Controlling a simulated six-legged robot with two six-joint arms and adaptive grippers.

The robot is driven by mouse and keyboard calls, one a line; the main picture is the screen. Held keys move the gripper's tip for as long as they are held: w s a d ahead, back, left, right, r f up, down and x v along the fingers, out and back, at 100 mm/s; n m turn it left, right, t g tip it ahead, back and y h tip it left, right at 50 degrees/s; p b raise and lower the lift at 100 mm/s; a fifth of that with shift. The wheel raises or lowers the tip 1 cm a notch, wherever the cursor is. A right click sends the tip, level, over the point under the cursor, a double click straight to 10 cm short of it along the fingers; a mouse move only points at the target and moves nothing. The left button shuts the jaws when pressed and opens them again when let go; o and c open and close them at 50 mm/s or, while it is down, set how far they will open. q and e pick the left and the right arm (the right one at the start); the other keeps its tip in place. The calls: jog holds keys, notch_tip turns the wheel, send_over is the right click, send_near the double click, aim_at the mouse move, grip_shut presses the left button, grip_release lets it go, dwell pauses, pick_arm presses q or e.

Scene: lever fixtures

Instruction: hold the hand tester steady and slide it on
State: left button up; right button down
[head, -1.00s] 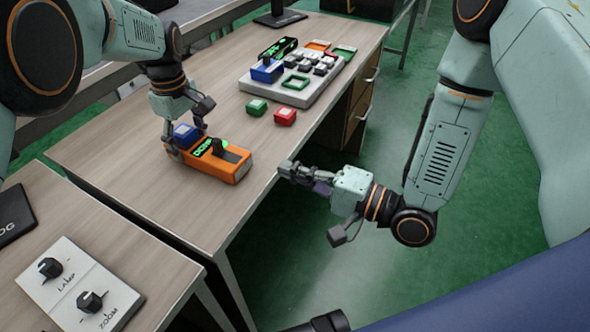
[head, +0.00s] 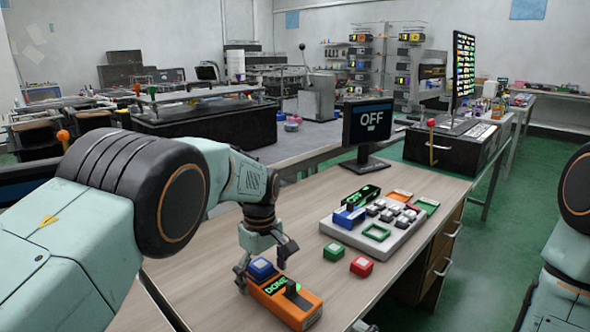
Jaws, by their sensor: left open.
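The hand tester (head: 302,312) is an orange box lying on the wooden table near its front edge. Its dark top shows a green "DONE" readout and a black slider (head: 291,287) with a green patch beside it. A blue cube (head: 261,268) with a pale top sits at its far left end; I cannot tell if it is part of the tester. My left gripper (head: 255,284) is open at that left end, with fingers around it. Contact is hard to tell. My right arm shows at the right edge, but its gripper is out of view.
A green cube (head: 333,253) and a red cube (head: 361,267) lie right of the tester. Behind them is a grey panel (head: 372,236) with several coloured blocks. A monitor (head: 368,124) reading "OFF" stands at the back. The table (head: 200,290) is bare left of the tester.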

pick_arm(q)
jog(key=shift+r, duration=0.1)
notch_tip(320, 180, up, 12)
jog(key=shift+f, duration=0.1)
dwell(0.4)
notch_tip(320, 180, down, 12)
jog(key=shift+f, duration=0.1)
dwell(0.7)
jog(key=shift+r, duration=0.2)
